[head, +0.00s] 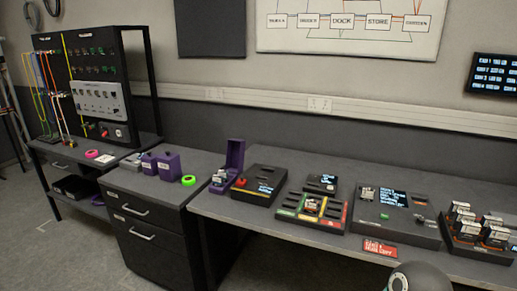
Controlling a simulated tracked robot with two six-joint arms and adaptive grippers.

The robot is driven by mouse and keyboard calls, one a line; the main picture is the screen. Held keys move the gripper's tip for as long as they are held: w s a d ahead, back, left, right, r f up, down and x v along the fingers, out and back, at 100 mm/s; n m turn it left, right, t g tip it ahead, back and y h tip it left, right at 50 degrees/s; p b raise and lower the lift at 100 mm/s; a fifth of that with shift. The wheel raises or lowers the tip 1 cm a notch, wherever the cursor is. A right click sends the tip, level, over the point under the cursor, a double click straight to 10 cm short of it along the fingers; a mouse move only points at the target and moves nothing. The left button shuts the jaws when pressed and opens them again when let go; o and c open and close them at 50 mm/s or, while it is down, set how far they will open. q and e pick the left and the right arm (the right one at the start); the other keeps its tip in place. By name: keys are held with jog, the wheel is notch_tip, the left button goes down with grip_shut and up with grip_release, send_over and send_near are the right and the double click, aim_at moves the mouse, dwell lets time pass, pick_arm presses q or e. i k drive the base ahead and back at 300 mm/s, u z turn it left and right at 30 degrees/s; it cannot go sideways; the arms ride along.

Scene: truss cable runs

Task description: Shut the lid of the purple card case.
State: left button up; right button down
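A purple case (236,153) stands open at the left end of the long workbench, with its lid raised upright at the back. Small light-coloured items, too small to make out, show at its front left. Neither of my grippers is in view.
A black tray with a red knob (242,182) stands close to the right of the open case. Further right are a coloured sorting tray (290,214), a dark panel box (365,226) and a rack of cards (466,245). A green ring (188,180) lies on the drawer cabinet (130,180).

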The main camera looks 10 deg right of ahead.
aim_at(234, 163)
jog(key=u, duration=0.15)
jog(key=i, duration=0.9)
jog(key=z, duration=0.1)
